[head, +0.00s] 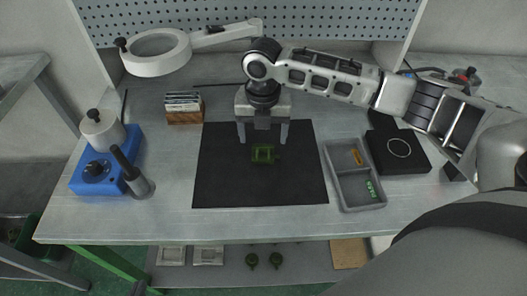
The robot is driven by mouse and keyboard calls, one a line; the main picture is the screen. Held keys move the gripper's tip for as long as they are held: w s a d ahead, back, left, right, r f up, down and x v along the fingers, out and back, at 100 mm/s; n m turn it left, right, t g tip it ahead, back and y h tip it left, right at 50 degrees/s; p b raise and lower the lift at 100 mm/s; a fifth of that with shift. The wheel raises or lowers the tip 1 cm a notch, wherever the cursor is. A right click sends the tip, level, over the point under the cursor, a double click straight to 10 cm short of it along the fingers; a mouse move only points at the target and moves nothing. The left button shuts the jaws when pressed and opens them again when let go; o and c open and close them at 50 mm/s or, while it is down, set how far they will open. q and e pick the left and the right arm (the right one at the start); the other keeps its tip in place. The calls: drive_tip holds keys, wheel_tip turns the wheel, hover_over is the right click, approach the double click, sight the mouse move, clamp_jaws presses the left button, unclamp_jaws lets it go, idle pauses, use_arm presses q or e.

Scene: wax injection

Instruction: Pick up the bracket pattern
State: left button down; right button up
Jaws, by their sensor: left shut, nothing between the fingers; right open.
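A dark green block-like piece, apparently the bracket pattern (263,154), lies on the black mat (225,185) near its middle. My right gripper (263,139), its arm reaching in from the right, is open with its fingers pointing down. In the picture its two fingers are on either side of the green piece's far edge, with clear room between them. I cannot tell how high the fingertips are above the mat. Nothing is held. My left gripper is not in view.
A grey two-part tray (352,193) holds an orange item and a green item. A black box (410,158) stands right of it. A blue machine (92,178), a card holder (184,116) and a ring magnifier (157,64) stand left. The front mat is clear.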

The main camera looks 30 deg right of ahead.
sight(263, 145)
wheel_tip(263, 145, down, 4)
drive_tip(key=shift+r, duration=0.2)
drive_tip(key=c, duration=1)
drive_tip(key=shift+c, duration=0.2)
